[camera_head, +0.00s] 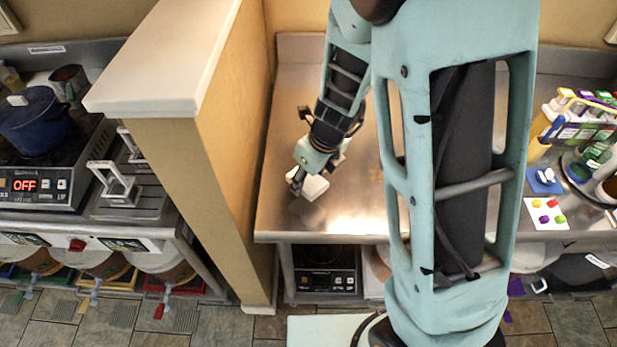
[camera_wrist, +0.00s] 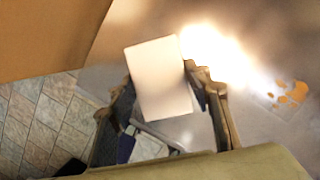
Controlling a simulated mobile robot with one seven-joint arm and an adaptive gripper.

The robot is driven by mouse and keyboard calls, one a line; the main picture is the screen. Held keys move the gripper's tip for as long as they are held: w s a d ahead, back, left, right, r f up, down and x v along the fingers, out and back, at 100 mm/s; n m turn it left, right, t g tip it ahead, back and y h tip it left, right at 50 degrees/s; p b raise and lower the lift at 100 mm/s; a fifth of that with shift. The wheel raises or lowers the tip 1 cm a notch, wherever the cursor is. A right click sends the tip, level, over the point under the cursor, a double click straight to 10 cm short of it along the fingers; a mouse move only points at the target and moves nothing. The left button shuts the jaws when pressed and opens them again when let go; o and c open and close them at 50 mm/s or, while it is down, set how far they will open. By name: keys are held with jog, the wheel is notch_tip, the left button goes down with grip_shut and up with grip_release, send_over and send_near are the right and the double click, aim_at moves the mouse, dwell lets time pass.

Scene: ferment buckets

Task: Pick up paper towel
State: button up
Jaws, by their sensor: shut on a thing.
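The paper towel is a white block-like piece (camera_head: 313,187) on the steel counter in the head view, near the partition wall and the counter's front left part. It also shows as a pale rectangle in the wrist view (camera_wrist: 160,80). My gripper (camera_head: 298,181) reaches down to it from above. In the wrist view, the two fingers (camera_wrist: 160,92) stand on either side of the paper towel and are shut on it. I cannot tell whether it is lifted off the counter.
A tan partition wall (camera_head: 225,150) with a white top stands close on the left. The steel counter (camera_head: 300,220) is bare around the paper towel. A bottle rack (camera_head: 580,120) and a white card with coloured dots (camera_head: 545,213) are at right. A blue pot (camera_head: 35,122) stands far left.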

jog(key=s+r, duration=0.1)
jog(key=s+r+p, duration=0.1)
jog(key=r, duration=0.1)
jog(key=s+r+p, duration=0.1)
jog(key=s+r, duration=0.1)
jog(key=shift+a+r, duration=0.15)
jog(key=shift+a, duration=0.05)
jog(key=s+r+b, duration=0.2)
jog(key=s+b, duration=0.4)
jog(key=s, duration=0.2)
jog(key=shift+r, duration=0.25)
jog(key=shift+o, duration=0.5)
jog(key=shift+s, duration=0.1)
